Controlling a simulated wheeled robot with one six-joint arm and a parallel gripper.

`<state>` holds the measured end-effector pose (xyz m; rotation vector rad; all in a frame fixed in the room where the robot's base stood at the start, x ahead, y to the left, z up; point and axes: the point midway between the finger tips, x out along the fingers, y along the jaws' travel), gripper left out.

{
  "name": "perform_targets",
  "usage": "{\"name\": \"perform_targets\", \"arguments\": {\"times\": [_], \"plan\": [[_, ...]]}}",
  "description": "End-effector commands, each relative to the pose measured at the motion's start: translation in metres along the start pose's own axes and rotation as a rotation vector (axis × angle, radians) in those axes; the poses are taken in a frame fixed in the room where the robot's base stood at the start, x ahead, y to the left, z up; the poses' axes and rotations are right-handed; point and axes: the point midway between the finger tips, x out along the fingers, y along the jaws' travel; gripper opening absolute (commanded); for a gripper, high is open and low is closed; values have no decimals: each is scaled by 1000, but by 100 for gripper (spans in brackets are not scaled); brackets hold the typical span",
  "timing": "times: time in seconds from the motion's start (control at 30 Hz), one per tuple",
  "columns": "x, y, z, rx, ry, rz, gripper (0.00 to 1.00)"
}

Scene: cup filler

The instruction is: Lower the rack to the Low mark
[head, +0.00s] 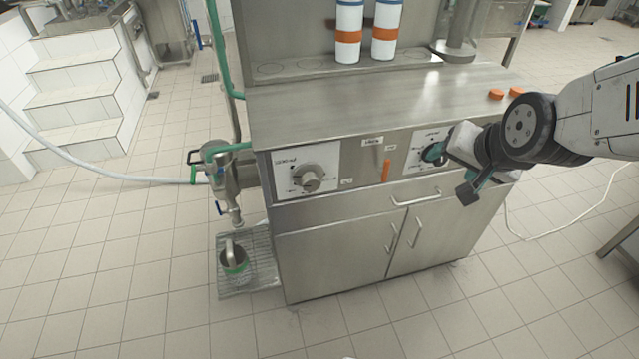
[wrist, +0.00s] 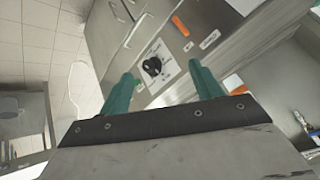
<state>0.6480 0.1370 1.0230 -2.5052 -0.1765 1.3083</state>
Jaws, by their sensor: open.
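A white dial plate with a black knob (wrist: 152,66) shows in the wrist view, in the gap between my teal fingertips. In the head view this right-hand plate (head: 420,140) is partly covered by my gripper (head: 455,170), which is open in front of it. My open gripper (wrist: 163,75) holds nothing, and I cannot tell whether a finger touches the knob. A second white plate with a grey knob (head: 311,179) is at the left of the steel front. An orange lever (head: 386,171) hangs between the two plates. I cannot identify the rack or read the marks.
The steel cabinet (head: 340,245) has a drawer and two doors with bar handles below the controls. Two white, blue and orange cups (head: 348,32) stand at the back. Two orange caps (head: 496,94) lie on the top.

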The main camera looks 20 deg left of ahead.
Motion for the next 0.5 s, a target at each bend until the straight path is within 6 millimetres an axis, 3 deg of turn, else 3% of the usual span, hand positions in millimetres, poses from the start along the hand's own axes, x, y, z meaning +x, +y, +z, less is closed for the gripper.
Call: {"name": "perform_targets", "arguments": {"times": [0.03, 0.2, 0.37, 0.5], "plan": [[25, -18, 4, 15, 27, -32, 64], [92, -73, 16, 106, 178, -161, 64], [140, -116, 47, 181, 312, -296, 64], [167, -144, 87, 231, 418, -427, 64]]}}
